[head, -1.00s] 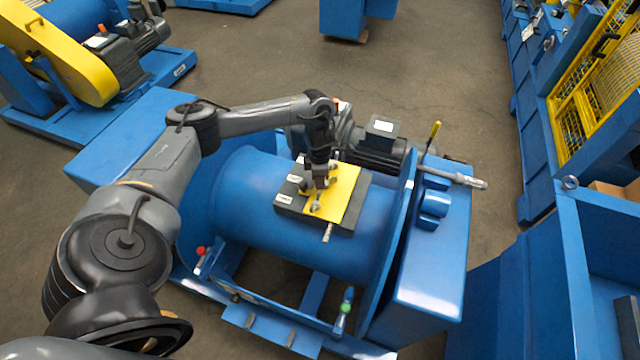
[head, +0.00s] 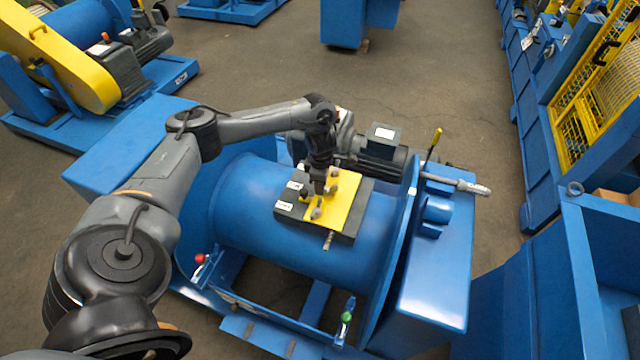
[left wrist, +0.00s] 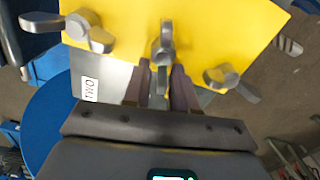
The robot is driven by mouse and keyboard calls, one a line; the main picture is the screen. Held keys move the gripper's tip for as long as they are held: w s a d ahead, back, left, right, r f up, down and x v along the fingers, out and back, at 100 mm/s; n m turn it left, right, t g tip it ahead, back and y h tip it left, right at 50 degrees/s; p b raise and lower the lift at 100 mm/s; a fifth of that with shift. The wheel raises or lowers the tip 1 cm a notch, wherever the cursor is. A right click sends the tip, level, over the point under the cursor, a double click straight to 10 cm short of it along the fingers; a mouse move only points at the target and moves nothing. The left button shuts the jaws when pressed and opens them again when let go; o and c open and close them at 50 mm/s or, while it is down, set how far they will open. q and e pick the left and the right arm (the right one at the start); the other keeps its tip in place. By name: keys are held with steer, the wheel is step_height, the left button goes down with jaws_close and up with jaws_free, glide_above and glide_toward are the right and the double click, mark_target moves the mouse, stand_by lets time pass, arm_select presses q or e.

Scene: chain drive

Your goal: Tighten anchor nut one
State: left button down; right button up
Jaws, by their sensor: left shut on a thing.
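A yellow plate (head: 349,204) with several grey wing nuts lies on a dark block on top of the blue drum. My left gripper (head: 320,186) comes down from above onto the plate, among the nuts. In the left wrist view the fingers of my left gripper (left wrist: 163,85) are shut around the lower part of the middle wing nut (left wrist: 164,42). A second wing nut (left wrist: 88,32) is at left and a third (left wrist: 232,82) at right, both clear of the fingers. A label reading TWO (left wrist: 90,89) is at left. The head view labels are too small to read.
The blue drum (head: 265,220) sits in a blue frame, its flange at right. A grey-handled tool (head: 460,184) and a yellow-tipped lever (head: 433,145) stand by the right housing. A threaded rod (head: 328,240) sticks out of the block's front. Concrete floor (head: 270,65) lies behind.

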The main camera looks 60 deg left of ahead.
arm_select(q)
steer(key=shift+w+d, duration=0.1)
stand_by(0.5)
steer(key=c, duration=1.2)
jaws_free()
steer(key=shift+w, duration=0.1)
steer(key=shift+r, duration=0.45)
step_height(320, 180, up, 10)
steer(key=p, duration=0.6)
